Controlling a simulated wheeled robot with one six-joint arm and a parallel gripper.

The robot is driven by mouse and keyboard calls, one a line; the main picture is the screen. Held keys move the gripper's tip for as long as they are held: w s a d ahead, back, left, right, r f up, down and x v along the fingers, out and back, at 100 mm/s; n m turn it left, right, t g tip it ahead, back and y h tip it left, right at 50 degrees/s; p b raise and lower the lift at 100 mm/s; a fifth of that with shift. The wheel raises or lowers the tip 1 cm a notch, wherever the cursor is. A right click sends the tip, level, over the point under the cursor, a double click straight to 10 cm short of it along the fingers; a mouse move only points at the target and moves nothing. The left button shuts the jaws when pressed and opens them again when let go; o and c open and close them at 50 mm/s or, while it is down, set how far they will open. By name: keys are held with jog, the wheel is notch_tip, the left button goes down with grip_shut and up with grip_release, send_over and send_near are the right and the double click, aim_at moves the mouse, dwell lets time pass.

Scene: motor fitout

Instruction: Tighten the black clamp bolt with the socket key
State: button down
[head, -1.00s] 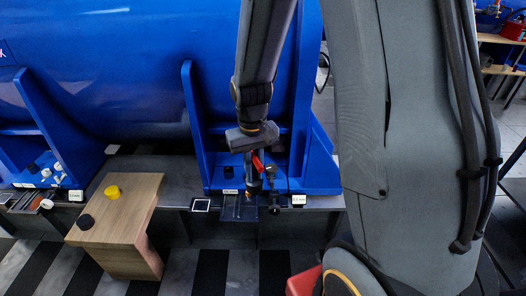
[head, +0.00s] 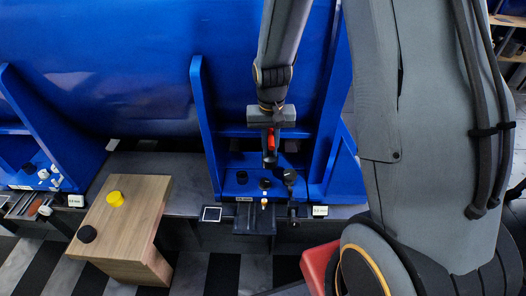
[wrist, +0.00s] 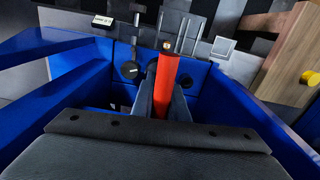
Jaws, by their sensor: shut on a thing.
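My gripper (head: 271,140) is shut on the socket key (head: 270,143), which has a red handle and a dark lower end. The key hangs roughly upright above the blue bracket foot, apart from it. In the wrist view the red handle (wrist: 164,85) sits between my fingers (wrist: 163,98). Black round bolt heads show on the foot below, one at left (head: 242,177) and one nearly under the key (head: 265,183). I cannot tell which is the clamp bolt. In the wrist view my gripper and the key hide much of the foot.
A dark tool holder (head: 254,222) stands in front of the foot, with a brass-tipped piece (head: 264,203). A black round-headed tool (head: 290,178) is right of it. Blue upright plates (head: 205,125) flank the foot. A wooden block (head: 135,208) with yellow and black caps stands at left.

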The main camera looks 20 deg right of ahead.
jog(key=w+f+m+p, duration=0.2)
jog(key=w+f+m, duration=0.3)
jog(key=f+m, duration=0.2)
jog(key=shift+w+f+p, duration=0.2)
jog(key=shift+f+p, duration=0.2)
jog(key=shift+f, duration=0.75)
jog(key=n, duration=1.6)
send_over(265, 181)
jog(key=shift+f+p, duration=0.4)
jog(key=shift+f, duration=2.45)
jog(key=shift+f+b, duration=0.55)
jog(key=shift+f, duration=0.85)
